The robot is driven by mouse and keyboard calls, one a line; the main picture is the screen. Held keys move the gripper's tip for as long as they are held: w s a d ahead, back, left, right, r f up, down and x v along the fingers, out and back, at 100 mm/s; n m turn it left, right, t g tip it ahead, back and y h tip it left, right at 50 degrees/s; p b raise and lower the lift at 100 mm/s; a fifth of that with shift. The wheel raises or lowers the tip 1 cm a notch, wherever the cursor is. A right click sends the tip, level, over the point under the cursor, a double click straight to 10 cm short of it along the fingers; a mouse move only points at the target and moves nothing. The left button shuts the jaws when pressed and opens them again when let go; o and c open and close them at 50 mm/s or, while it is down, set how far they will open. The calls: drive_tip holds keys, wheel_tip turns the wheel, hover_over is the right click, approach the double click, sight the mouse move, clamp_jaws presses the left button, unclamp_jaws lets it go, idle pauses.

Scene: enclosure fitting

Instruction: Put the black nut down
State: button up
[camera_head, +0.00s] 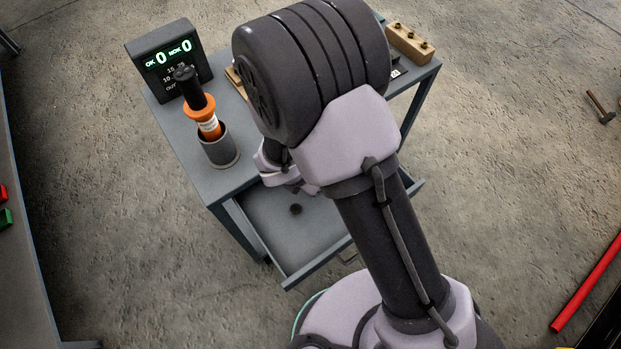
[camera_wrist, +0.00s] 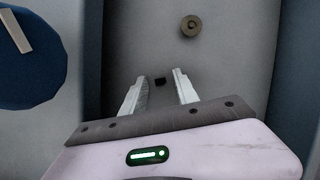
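My gripper (camera_wrist: 160,88) is open in the wrist view, with a gap on both sides between its two pale fingers. A small black piece (camera_wrist: 160,81), which looks like the black nut, shows between the fingertips and touches neither finger. My gripper is over the open drawer (camera_head: 318,240) of the grey cart; in the head view my arm hides most of it. A small dark round piece (camera_head: 296,209) lies on the drawer floor there. A round brownish piece with a centre hole (camera_wrist: 190,25) lies on the floor beyond the fingers.
On the cart top stand a display (camera_head: 168,60) reading OK 0 and NOK 0, and an orange and black tool (camera_head: 203,110) in a grey cup (camera_head: 221,152). A wooden block with dark pegs (camera_head: 410,43) sits at the far right corner. Drawer walls (camera_wrist: 92,60) flank my gripper.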

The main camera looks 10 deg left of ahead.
drive_tip(key=p+v, duration=0.7)
drive_tip(key=v, duration=0.5)
drive_tip(key=w+d+r+m, duration=0.2)
drive_tip(key=d+r+m, duration=0.5)
drive_tip(key=r+m, duration=0.15)
drive_tip(key=w+d+r+m, duration=0.2)
drive_tip(key=d+r+m, duration=0.5)
drive_tip(key=r+m, duration=0.15)
drive_tip(key=s+d+r+m+y, duration=0.2)
drive_tip(key=s+r+m, duration=0.3)
drive_tip(key=m, duration=0.4)
drive_tip(key=s+d+r+m+t+y, duration=0.1)
drive_tip(key=s+d+r+m, duration=0.4)
drive_tip(key=r+m, duration=0.3)
drive_tip(key=shift+s+d+m+t+y, duration=0.15)
drive_tip(key=shift+s+m+t+y, duration=0.25)
drive_tip(key=shift+m, duration=0.4)
drive_tip(key=shift+s, duration=0.1)
